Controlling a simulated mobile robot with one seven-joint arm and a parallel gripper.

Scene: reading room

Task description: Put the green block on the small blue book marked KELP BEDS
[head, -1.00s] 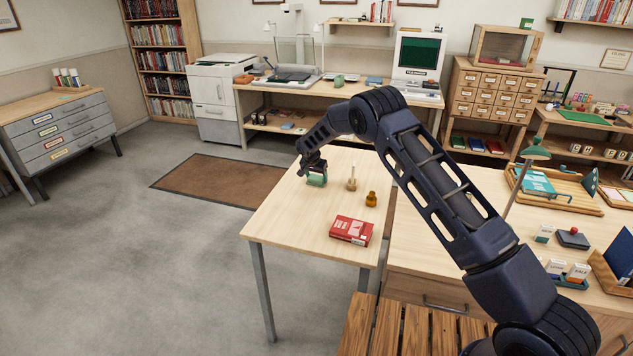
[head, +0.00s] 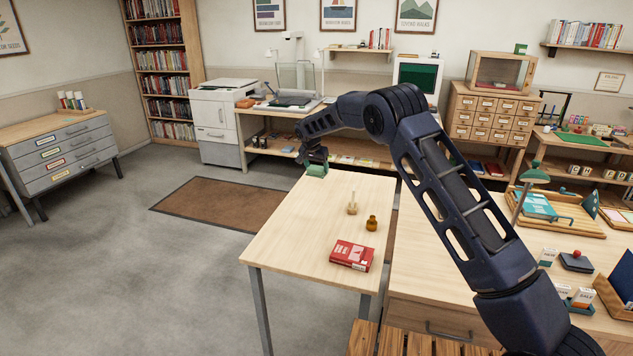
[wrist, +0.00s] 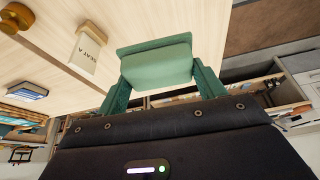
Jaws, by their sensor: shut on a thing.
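My gripper (head: 315,163) is shut on the green block (head: 317,171) and holds it at the far left corner of the near wooden table (head: 290,235), apparently above the top. In the wrist view the green block (wrist: 156,62) sits between my two green fingers. My arm covers part of the back workbench.
The back workbench (head: 255,111) lies beyond a gap of floor. A brown mat (head: 215,205) lies left.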

